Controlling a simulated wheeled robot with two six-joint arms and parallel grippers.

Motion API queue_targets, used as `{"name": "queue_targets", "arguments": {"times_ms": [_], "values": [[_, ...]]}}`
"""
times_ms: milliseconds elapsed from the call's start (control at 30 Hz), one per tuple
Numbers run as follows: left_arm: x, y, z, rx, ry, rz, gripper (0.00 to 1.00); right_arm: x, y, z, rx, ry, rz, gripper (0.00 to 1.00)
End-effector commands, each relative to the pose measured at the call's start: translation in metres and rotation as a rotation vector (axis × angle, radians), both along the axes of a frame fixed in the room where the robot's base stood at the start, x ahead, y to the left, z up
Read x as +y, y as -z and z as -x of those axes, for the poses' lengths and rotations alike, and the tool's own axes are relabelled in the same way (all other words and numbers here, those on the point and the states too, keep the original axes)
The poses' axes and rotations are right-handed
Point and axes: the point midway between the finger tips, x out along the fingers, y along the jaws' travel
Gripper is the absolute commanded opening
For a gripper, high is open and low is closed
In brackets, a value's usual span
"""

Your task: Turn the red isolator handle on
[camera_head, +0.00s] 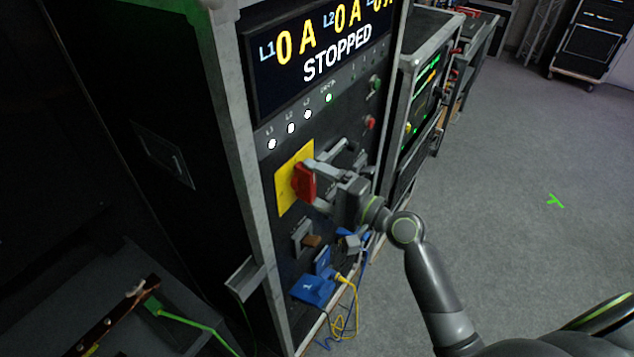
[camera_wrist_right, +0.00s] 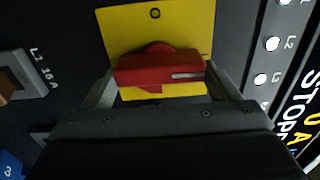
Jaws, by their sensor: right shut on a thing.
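The red isolator handle (camera_head: 304,182) sits on a yellow plate (camera_head: 284,192) on the front of the black cabinet. My right gripper (camera_head: 308,184) is at the handle, with its fingers shut on it. In the right wrist view the red handle (camera_wrist_right: 160,68) lies crosswise between the two fingers (camera_wrist_right: 160,85). The yellow plate (camera_wrist_right: 125,25) there carries an "O" mark near its top and a short line mark at its right. The handle's long side with a pale stripe faces the camera. My left gripper is not in view.
The cabinet display (camera_head: 325,50) reads 0 A and STOPPED. Pale lamps (camera_head: 290,127) are lit below it. Grey floor (camera_head: 500,190) is open at right.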

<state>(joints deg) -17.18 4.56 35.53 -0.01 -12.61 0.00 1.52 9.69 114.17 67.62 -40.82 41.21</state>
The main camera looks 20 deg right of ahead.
Motion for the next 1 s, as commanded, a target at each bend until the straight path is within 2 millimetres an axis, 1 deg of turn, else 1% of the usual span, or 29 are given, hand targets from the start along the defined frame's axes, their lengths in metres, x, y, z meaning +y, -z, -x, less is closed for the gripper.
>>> {"name": "queue_targets", "arguments": {"times_ms": [367, 400, 533, 867, 1000], "values": [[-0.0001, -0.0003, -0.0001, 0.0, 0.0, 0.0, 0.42, 0.0001, 0.0005, 0.0001, 0.008, 0.0, -0.012, 0.59], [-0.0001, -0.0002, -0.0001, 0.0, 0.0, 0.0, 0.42, 0.0001, 0.0005, 0.0001, 0.008, 0.0, -0.012, 0.83], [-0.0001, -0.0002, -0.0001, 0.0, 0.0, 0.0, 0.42, 0.0001, 0.0005, 0.0001, 0.007, 0.0, -0.009, 1.0], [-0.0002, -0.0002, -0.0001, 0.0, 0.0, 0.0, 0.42, -0.0001, 0.0003, 0.0001, 0.005, 0.0, -0.006, 1.0], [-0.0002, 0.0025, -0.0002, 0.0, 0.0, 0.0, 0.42, -0.004, 0.0017, 0.0044, 0.004, 0.001, -0.004, 1.0]]}}
